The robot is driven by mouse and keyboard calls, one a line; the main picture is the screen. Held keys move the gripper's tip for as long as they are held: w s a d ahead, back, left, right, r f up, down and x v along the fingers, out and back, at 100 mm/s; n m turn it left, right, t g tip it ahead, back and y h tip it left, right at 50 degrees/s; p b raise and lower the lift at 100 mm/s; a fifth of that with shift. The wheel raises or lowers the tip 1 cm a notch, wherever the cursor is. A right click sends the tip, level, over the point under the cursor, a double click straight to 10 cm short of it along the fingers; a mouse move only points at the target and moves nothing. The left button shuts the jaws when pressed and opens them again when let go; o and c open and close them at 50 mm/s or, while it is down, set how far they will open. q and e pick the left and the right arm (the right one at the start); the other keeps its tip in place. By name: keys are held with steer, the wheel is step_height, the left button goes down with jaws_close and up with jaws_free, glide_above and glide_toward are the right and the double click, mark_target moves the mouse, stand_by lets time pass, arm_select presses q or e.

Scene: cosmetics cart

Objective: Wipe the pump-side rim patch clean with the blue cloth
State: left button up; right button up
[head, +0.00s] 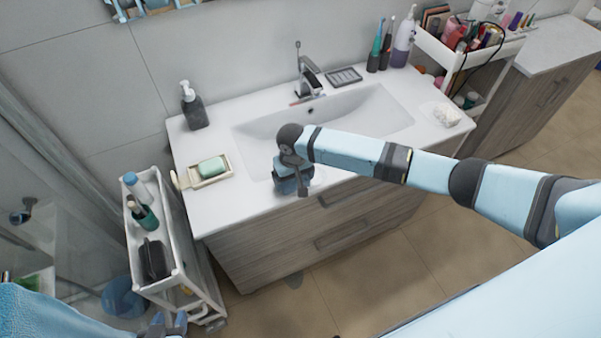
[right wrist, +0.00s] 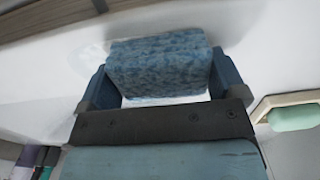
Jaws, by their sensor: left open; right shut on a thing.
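The blue cloth (right wrist: 160,65) is a folded, mottled pad held between the two fingers of my right gripper (right wrist: 160,82). In the head view my right gripper (head: 292,182) points down at the front rim of the white sink (head: 222,212), left of the basin's middle. The cloth is at or very near the white surface; I cannot tell if it presses on it. A faint greyish smear (right wrist: 92,52) shows beside the cloth. The dark pump bottle (head: 194,110) stands at the back left of the counter. My left gripper (head: 168,326) is low at the bottom edge, open and partly cut off.
A soap dish (head: 225,179) with green soap (head: 212,166) lies left of the basin. The faucet (head: 308,78) stands behind it. A white cart (head: 187,255) with bottles is at the left; another cart (head: 440,55) is at the back right. The counter's left front is clear.

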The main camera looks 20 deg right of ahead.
mark_target(317, 176)
steer(key=shift+a, duration=1.25)
steer(key=shift+d+f+p, duration=0.15)
steer(key=shift+d+p, duration=0.2)
steer(key=shift+d, duration=4.55)
steer(key=shift+a+r, duration=0.15)
steer(key=shift+a, duration=1.1)
steer(key=shift+a+r, duration=0.1)
steer(key=shift+a, duration=1.15)
steer(key=shift+a+f, duration=0.15)
steer(key=shift+a, duration=2.2)
steer(key=shift+d, duration=4.85)
step_height(317, 176, up, 7)
steer(key=shift+w, duration=0.1)
